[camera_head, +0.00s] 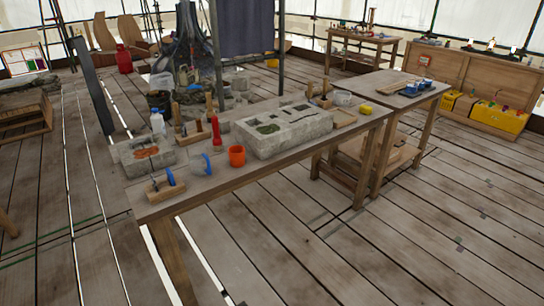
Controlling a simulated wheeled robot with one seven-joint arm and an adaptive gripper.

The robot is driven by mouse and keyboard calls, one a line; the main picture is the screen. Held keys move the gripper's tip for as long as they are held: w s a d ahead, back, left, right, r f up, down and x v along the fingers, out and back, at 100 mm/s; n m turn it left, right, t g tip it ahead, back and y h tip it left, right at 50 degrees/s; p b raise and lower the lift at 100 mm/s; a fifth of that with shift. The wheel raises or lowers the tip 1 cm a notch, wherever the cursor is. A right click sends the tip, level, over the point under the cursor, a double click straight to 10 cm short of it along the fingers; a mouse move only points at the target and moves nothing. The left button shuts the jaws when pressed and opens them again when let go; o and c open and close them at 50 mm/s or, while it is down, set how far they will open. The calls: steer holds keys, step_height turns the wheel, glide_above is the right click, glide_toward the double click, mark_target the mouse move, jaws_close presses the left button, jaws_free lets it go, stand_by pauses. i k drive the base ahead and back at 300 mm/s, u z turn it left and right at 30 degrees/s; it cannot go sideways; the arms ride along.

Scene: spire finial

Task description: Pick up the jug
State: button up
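A small white jug-like container (157,123) stands upright at the back left of the long wooden workbench (222,186), behind a grey stone block. A light blue handled vessel (207,164) is near the bench's front edge, left of an orange cup (237,156). At this size I cannot tell for certain which of these is the jug. My gripper is not in view, and nothing is seen touching these things.
A small stone block (146,154), a large carved stone block (284,130), a red pointed tool (216,132) and a blue-handled tool (170,177) crowd the bench. A second table (398,83) adjoins at the right. The plank floor (410,230) in front is clear.

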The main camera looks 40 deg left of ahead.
mark_target(202, 161)
steer(key=z, duration=1.7)
steer(key=k, duration=1.65)
steer(key=u, duration=2.4)
